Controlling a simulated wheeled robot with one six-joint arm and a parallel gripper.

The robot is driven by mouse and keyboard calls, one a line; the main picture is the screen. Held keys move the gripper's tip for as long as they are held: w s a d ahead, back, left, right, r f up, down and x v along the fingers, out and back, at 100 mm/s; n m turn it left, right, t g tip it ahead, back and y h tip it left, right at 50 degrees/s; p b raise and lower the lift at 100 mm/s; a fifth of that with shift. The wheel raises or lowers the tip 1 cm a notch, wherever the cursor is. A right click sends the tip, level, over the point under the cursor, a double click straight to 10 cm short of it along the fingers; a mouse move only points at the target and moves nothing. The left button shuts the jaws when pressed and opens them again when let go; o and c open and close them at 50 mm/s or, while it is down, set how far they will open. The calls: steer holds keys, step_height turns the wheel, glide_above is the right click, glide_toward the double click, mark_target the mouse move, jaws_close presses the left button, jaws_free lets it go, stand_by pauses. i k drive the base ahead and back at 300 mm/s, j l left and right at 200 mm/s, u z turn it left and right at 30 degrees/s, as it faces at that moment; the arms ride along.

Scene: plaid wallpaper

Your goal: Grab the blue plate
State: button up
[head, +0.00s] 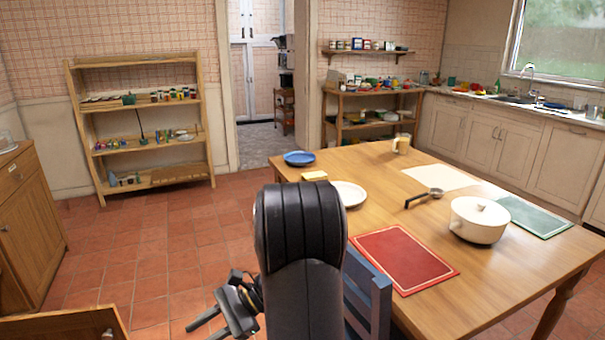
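The blue plate (299,158) lies at the far left corner of the wooden table (390,172), with nothing on it. My gripper (207,328) is low at the bottom of the head view, left of my dark arm and well apart from the plate. Its two dark fingers are spread, and I see nothing between them. It is over the tiled floor, on the near left side of the table.
Near the plate are a yellow block (314,176) and a white plate (348,194), partly behind my arm. A red mat (404,259), ladle (424,197) and white pot (479,219) are on the table. A blue chair (368,290) stands at its near edge.

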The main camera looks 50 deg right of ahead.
mark_target(297, 158)
steer(key=i+l+z, duration=0.15)
steer(key=i+z, duration=0.3)
steer(key=i, duration=0.4)
steer(key=i+j+z, duration=0.15)
steer(key=i+z, duration=0.35)
steer(key=i, duration=0.3)
steer(key=i+z, duration=0.25)
steer(key=i, duration=0.3)
steer(key=i+j+z, duration=0.2)
steer(key=i, duration=0.3)
steer(key=i+z, duration=0.25)
steer(key=i, duration=0.3)
steer(key=i+z, duration=0.15)
steer(key=z, duration=0.3)
steer(key=i+j+z, duration=0.1)
steer(key=z, duration=0.4)
